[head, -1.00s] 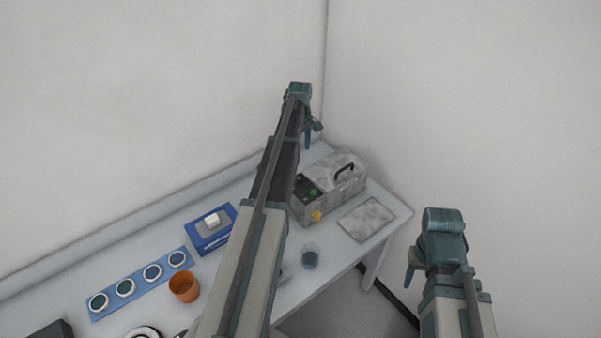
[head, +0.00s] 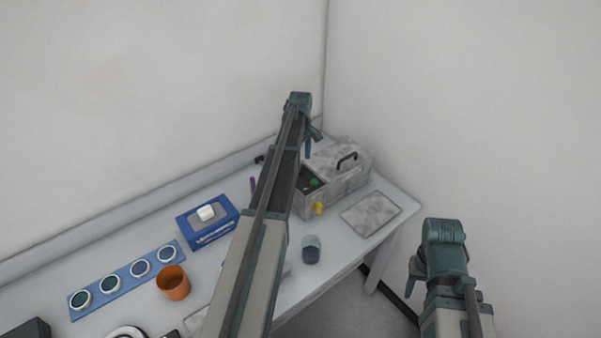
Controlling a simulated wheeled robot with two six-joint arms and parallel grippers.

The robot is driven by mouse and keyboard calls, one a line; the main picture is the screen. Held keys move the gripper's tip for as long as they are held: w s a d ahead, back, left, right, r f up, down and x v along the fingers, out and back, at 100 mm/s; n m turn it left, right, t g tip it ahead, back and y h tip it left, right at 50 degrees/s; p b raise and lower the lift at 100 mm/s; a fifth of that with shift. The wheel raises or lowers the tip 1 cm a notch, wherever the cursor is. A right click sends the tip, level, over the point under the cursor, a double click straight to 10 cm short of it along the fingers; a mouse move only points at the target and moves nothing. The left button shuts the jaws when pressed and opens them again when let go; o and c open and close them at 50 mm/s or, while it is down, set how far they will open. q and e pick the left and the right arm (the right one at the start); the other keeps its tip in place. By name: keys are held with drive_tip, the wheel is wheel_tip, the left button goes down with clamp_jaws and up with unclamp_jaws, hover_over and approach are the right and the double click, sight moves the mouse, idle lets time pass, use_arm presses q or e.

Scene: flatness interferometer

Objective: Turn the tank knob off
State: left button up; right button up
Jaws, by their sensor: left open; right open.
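The tank (head: 350,182) is a mottled grey box with a black handle on its lid, at the back right of the table. A yellow knob (head: 319,208) sits low on its front face, near the left end. A dark panel with a green part (head: 315,183) is on its top left. My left gripper (head: 311,146) is open and empty, above and behind the panel end of the tank, apart from the knob. My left arm hides part of the table and the tank's left end. My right gripper (head: 413,278) is open and empty, right of the table.
A flat grey plate (head: 370,214) lies right of the tank. A glass beaker (head: 311,249) stands in front of it. Left of my arm are a blue box (head: 208,222), an orange cup (head: 173,283) and a blue strip with several round discs (head: 126,279). Walls close the back and right.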

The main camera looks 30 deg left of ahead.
sight(301, 166)
use_arm(q)
drive_tip(key=shift+f+b, duration=1.05)
drive_tip(key=shift+f, duration=0.55)
use_arm(e)
wheel_tip(301, 166, down, 3)
drive_tip(key=shift+f, duration=0.1)
use_arm(q)
drive_tip(key=shift+c, duration=0.3)
clamp_jaws()
